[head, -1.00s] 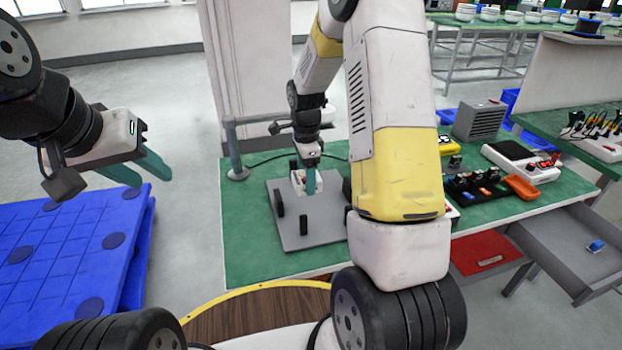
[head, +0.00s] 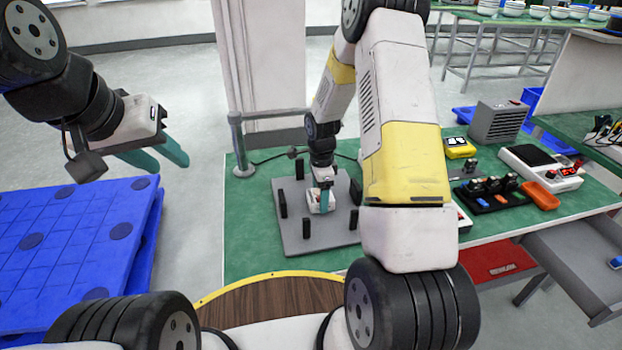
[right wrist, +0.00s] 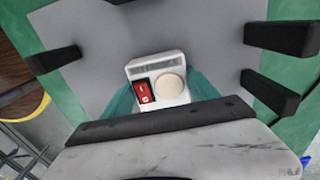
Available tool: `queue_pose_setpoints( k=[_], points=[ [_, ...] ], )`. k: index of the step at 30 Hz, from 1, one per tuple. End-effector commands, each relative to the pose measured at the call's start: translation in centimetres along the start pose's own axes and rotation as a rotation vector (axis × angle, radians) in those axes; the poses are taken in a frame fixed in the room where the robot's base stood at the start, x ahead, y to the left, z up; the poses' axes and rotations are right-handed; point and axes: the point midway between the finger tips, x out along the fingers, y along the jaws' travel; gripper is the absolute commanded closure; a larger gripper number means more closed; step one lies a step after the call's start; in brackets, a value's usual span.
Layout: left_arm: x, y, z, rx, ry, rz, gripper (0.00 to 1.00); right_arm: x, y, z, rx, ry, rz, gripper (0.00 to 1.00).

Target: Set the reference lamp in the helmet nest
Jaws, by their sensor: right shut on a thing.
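The reference lamp (right wrist: 157,80) is a small white box with a red switch and a round cream lens. In the head view the lamp (head: 314,207) is over the middle of the helmet nest (head: 300,242), a grey plate with several black posts. My right gripper (head: 322,203) is shut on the lamp; in the right wrist view its teal fingers (right wrist: 160,92) flank the box. I cannot tell whether the lamp touches the plate. My left gripper (head: 168,163) is open and empty, over the floor beyond the blue pallet.
Black posts (right wrist: 57,58) stand around the lamp, apart from it. The green bench (head: 245,235) holds a black tray (head: 488,198), an orange dish (head: 540,195) and a white instrument (head: 545,170) at right. An open grey drawer (head: 580,262) juts out. A blue pallet (head: 75,240) lies at left.

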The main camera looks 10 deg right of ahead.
Motion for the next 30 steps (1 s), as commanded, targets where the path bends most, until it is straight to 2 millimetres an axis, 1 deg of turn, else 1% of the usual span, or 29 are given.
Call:
queue_pose_setpoints(
  k=[10, 11, 12, 14, 22, 25, 28, 30],
  points=[
    [0.0, 0.0, 0.0, 0.0, 0.0, 0.0, 0.64, 0.3, -0.1, 0.0, 0.0, 0.0, -0.001, 0.79],
    [0.0, 0.0, 0.0, 0.0, 0.0, 0.0, 0.64, 0.3, -0.1, 0.0, 0.001, 0.0, -0.002, 0.28],
    [0.0, 0.0, 0.0, 0.0, 0.0, 0.0, 0.64, 0.3, -0.1, 0.0, 0.001, 0.0, -0.002, 0.2],
    [0.0, 0.0, 0.0, 0.0, 0.0, 0.0, 0.64, 0.3, -0.1, 0.0, 0.0, 0.0, -0.002, 0.1],
    [0.0, 0.0, 0.0, 0.0, 0.0, 0.0, 0.64, 0.3, -0.1, 0.0, 0.0, 0.0, -0.002, 0.1],
    [0.0, 0.0, 0.0, 0.0, 0.0, 0.0, 0.64, -0.1, -0.1, 0.0, 0.0, 0.0, -0.003, 0.1],
    [0.0, 0.0, 0.0, 0.0, 0.0, 0.0, 0.64, -1.2, -0.2, 0.0, 0.001, 0.001, -0.006, 0.1],
    [0.0, 0.0, 0.0, 0.0, 0.0, 0.0, 0.64, -2.5, -0.2, 0.0, 0.0, 0.001, -0.007, 0.1]
  ],
)
